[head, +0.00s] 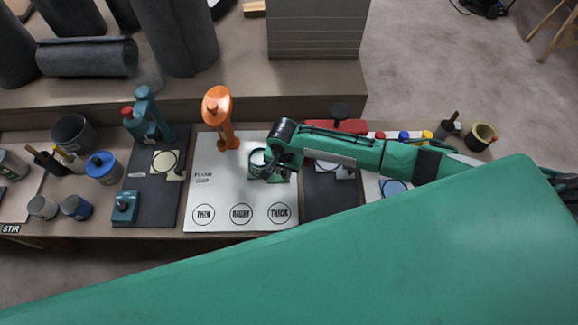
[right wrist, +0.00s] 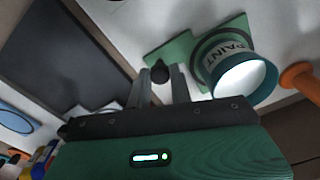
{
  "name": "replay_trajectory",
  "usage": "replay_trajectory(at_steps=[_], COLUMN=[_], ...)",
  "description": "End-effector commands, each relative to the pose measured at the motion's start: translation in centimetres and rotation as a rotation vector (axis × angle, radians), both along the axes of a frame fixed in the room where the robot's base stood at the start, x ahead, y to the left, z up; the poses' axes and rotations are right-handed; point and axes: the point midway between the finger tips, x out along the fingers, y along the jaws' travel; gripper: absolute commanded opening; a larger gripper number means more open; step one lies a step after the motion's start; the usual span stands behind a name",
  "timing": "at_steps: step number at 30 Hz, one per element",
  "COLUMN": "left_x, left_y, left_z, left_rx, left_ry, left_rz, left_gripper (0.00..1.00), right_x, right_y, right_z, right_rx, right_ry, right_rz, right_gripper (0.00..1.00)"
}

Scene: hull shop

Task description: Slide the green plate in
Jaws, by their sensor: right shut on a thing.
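The green plate (head: 280,178) lies on the white board (head: 205,150), mostly hidden by my right gripper in the head view. In the right wrist view the plate (right wrist: 172,52) shows a dark ring and a black knob (right wrist: 160,72). My right gripper (right wrist: 167,82) is shut on that knob, its fingers either side of it. A teal-rimmed paint cup (right wrist: 245,78) with a white inside stands at the ring; the head view shows the cup (head: 257,162) left of the gripper (head: 272,170). My left gripper is not in view.
An orange stand (head: 222,115) rises behind the cup. Circles marked THIN, RIGHT and THICK line the board's front. Dark mats (head: 325,195) flank the board. A teal device (head: 148,115), cans (head: 103,167) and brushes stand left; small coloured items stand right. My green body hides the lower right.

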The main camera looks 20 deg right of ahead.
Motion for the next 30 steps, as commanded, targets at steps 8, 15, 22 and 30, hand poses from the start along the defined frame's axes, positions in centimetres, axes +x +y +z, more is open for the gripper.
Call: replay_trajectory(at_steps=[8,15,22,30], left_x=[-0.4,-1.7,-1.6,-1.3], left_y=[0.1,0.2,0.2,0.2], left_z=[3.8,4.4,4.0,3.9], left_rx=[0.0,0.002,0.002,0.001], left_ry=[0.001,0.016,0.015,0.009], left_rz=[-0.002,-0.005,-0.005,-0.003], left_gripper=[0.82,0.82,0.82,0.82], right_x=[1.4,2.1,3.2,3.5], right_y=[2.4,5.8,9.4,10.8], right_z=[1.1,0.6,0.4,0.5], right_rx=[0.001,0.0,-0.001,-0.001], right_ry=[-0.012,-0.006,-0.007,-0.007], right_rz=[-0.009,-0.008,-0.007,-0.005], right_gripper=[0.0,0.0,0.0,0.0])
